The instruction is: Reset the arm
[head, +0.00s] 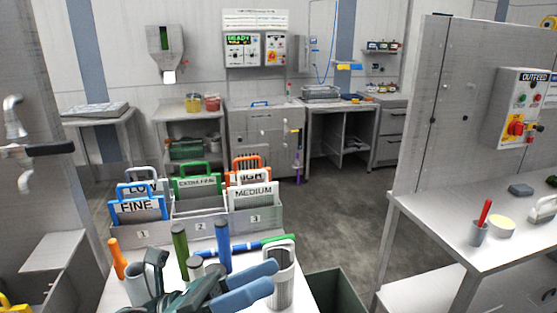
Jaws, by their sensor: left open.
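My left gripper (273,278) is low in the middle of the head view, over the white bench (222,266). Its two blue fingers point right and are a little apart, with nothing seen between them. The dark body of the gripper and arm reaches the bottom edge and hides part of the bench. My right gripper is not in view.
Upright green and blue handles (223,245) stand just behind my left gripper. Behind them is a grey rack (203,227) of labelled, handled plates. A dark green bin (337,292) stands right of the bench. Open floor (340,225) lies beyond, and a metal table (440,232) is at right.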

